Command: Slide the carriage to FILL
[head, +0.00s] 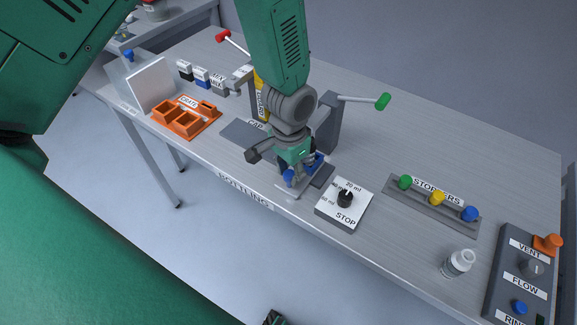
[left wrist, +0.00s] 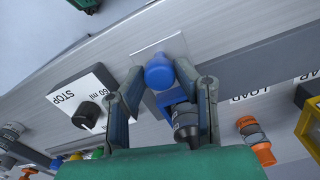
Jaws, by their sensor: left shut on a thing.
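In the head view my left gripper (head: 297,175) points down at the bench's front edge, left of the STOP dial. Its fingers are around the carriage, a blue block with a round blue knob (head: 288,176). In the left wrist view the blue knob (left wrist: 159,72) and the blue block (left wrist: 172,97) show between the two fingers of the gripper (left wrist: 165,88). The gripper is shut on the carriage; exact finger contact is hard to see. A dark, bottle-like piece (left wrist: 186,122) shows beside the right finger. I cannot read a FILL label.
The STOP dial (head: 345,199) stands just right of the gripper. A grey post with a green-ended lever (head: 365,99) rises behind it.

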